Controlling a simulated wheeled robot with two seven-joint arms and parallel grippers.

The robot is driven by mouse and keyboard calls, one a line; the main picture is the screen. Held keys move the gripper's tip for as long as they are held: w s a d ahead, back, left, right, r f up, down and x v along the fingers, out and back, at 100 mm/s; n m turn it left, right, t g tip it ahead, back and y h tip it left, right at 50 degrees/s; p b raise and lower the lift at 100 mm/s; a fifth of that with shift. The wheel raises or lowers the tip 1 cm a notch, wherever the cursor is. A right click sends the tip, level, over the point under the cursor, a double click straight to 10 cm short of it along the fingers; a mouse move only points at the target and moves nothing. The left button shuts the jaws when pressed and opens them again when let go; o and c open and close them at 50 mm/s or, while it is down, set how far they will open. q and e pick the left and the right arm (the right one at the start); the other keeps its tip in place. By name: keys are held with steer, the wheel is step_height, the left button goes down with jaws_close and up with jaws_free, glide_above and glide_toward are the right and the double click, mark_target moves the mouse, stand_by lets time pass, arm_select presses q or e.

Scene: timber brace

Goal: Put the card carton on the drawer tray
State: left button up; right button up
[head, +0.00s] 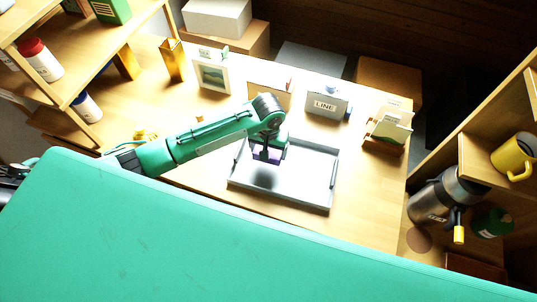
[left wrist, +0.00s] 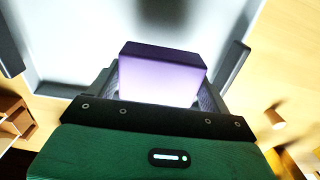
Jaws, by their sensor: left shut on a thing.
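The purple card carton (head: 272,157) is held between the fingers of my left gripper (head: 268,152). In the left wrist view the carton (left wrist: 162,72) stands out between the two dark fingers. The grey drawer tray (head: 312,178) lies on the desk with a low rim. The carton is over the tray's left part, and a dark shadow on the tray floor beneath suggests a gap. The tray's pale floor (left wrist: 62,35) also fills the top of the left wrist view. My right gripper is out of view.
Behind the tray stand a picture frame (head: 212,77), a grey box marked LINE (head: 325,106) and a card holder (head: 387,130). Shelves flank the desk at left and right. A green panel (head: 250,240) covers the foreground. Bare desk shows right of the tray.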

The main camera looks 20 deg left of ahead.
arm_select(q)
steer(key=shift+f, duration=2.3)
steer(key=shift+f, duration=0.1)
steer(key=o, duration=0.9)
step_height(320, 180, up, 12)
steer(key=shift+r+b, duration=0.15)
steer(key=shift+b, duration=0.3)
